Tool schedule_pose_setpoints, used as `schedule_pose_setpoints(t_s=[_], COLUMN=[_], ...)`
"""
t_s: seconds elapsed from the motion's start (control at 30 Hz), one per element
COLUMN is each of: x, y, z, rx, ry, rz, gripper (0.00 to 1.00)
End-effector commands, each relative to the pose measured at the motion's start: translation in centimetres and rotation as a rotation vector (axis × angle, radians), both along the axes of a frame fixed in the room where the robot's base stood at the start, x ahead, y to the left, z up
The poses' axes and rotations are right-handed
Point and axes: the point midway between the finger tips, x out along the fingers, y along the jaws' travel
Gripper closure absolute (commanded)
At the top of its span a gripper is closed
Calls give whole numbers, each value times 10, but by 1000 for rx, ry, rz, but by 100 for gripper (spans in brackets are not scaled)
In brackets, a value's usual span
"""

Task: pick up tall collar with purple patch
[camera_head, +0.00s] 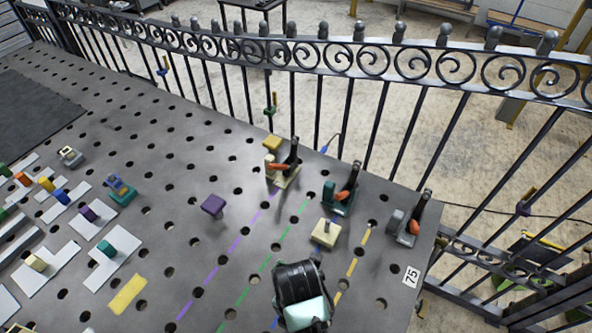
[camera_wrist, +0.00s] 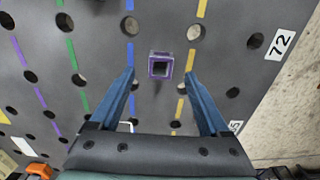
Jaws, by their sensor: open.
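In the wrist view a square, hollow grey collar with purple edging (camera_wrist: 160,66) stands on the dark perforated table, its opening facing the camera. It lies between a blue and a yellow dashed line. My gripper (camera_wrist: 160,75) is open, with one blue finger on each side of the collar in the picture. The fingers do not appear to touch it, and I cannot tell whether their tips reach down to its height. In the head view my gripper (camera_head: 300,285) is seen from behind; its fingertips and this collar are hidden.
In the head view, toggle clamps (camera_head: 341,188) line the table's fence side, and a pale yellow block (camera_head: 326,232) sits near my gripper. A purple block (camera_head: 213,206) stands left. A black scroll fence (camera_head: 330,60) borders the table.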

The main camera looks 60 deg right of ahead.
Motion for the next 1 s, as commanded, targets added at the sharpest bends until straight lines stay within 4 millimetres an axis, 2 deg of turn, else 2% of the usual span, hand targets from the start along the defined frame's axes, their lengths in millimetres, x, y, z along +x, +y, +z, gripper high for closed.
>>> schedule_pose_setpoints(t_s=[0.33,0.67,1.0], x=[-2,-2,-2], y=[4,4,4], z=[-44,-50,-49], rx=[2,0,0], ry=[3,1,1], rz=[-2,0,-1], gripper=[20,22,83])
